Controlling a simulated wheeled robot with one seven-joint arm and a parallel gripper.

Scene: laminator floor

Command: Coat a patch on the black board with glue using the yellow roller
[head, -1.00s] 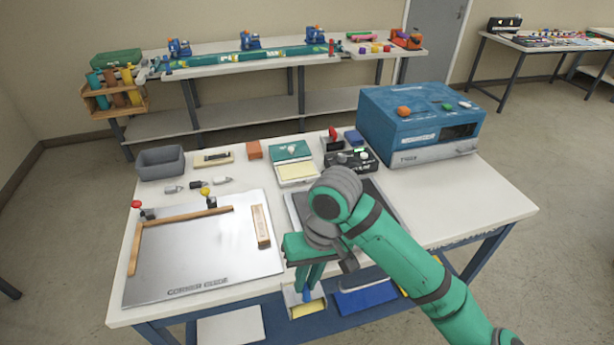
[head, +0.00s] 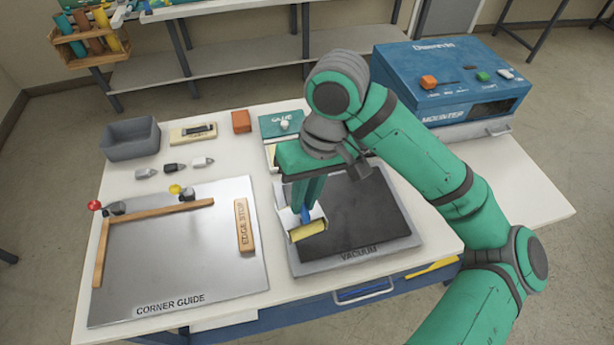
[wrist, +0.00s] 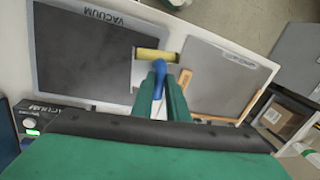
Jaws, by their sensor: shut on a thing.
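My gripper (head: 307,195) is shut on the blue handle of the yellow roller (head: 307,230), which hangs below the fingers. In the head view the roller is over the left part of the black board (head: 365,215), near its front left corner. I cannot tell whether it touches. The board lies on the grey vacuum plate (head: 370,256). In the wrist view the roller (wrist: 154,55) shows at the side of the black board (wrist: 85,55). The green glue box (head: 281,124) stands behind, and its yellow tray is mostly hidden by my arm.
A metal corner guide plate (head: 180,255) with wooden strips and an edge stop (head: 244,225) lies to the left. A blue mounter machine (head: 450,85) stands at the back right. A grey bin (head: 130,139) is at the back left. The table's right end is clear.

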